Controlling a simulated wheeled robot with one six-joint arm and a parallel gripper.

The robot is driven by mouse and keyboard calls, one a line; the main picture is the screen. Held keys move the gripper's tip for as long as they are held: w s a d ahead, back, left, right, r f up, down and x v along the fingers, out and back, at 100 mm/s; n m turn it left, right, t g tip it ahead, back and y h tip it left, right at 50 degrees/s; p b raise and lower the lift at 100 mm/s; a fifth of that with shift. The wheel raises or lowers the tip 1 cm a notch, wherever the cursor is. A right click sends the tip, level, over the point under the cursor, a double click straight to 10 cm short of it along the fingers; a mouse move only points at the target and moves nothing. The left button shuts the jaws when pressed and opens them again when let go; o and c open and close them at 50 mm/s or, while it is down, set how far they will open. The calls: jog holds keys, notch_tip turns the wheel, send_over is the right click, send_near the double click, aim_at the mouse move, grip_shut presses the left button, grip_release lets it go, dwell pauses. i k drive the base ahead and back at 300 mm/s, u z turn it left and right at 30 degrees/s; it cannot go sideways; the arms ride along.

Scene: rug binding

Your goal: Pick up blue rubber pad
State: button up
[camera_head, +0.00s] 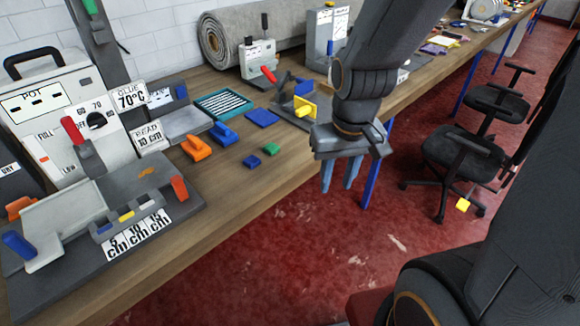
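A flat blue square pad (262,117) lies on the wooden workbench (225,183), right of a teal-framed slatted tray (223,104). A smaller, thicker blue block (252,161) lies nearer the bench's front edge, beside a small green block (271,149). I cannot tell for certain which blue piece is the rubber pad. My gripper (340,178) points down to the right of these pieces, in front of the bench edge with the red floor behind it. Its two fingers are apart, with nothing seen between them.
An orange-handled tool (197,148) and a blue-handled tool (223,134) stand left of the small blocks. A dark fixture with a yellow part (304,107) stands near my arm. A glue machine (60,100) fills the left. A black chair (465,158) stands on the floor.

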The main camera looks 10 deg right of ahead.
aim_at(252, 161)
jog(key=u, duration=0.65)
jog(key=k, duration=0.1)
jog(key=z, duration=1.25)
jog(key=i, duration=0.8)
jog(key=u, duration=0.65)
